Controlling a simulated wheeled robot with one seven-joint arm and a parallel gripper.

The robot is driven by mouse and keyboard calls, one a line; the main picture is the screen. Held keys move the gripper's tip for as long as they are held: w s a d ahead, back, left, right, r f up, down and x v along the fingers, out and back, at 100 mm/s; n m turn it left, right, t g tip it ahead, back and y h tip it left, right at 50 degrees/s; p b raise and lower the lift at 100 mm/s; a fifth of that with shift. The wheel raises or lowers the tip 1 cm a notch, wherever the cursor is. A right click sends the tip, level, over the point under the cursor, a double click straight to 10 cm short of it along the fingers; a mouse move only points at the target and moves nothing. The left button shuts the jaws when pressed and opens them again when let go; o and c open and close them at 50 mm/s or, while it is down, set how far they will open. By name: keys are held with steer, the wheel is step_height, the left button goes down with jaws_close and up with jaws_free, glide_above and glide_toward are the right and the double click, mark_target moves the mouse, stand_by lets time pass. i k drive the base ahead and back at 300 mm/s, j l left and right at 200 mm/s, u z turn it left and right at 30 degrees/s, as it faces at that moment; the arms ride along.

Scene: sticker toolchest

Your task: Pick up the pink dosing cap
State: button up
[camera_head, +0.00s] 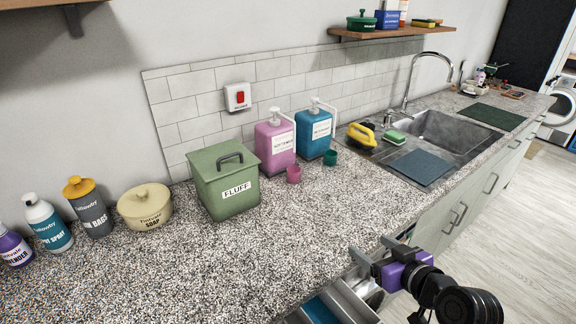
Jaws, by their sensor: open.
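The pink dosing cap (293,174) is a small cup on the speckled counter. It stands in front of the pink pump dispenser (275,143), just right of the green FLUFF box (226,181). A similar teal cap (330,157) stands to its right, in front of the teal pump dispenser (312,132). My gripper (372,257) is open and empty at the counter's front edge, above an open drawer. It is to the lower right of the pink cap and well apart from it.
An open drawer (345,304) with items inside lies below my gripper. A cream soap pot (145,207) and several bottles stand at the left. A sink (440,132) with a yellow brush and green sponge beside it is at the right. The counter in front of the caps is clear.

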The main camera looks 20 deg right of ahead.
mark_target(294, 172)
steer(key=i, duration=1.15)
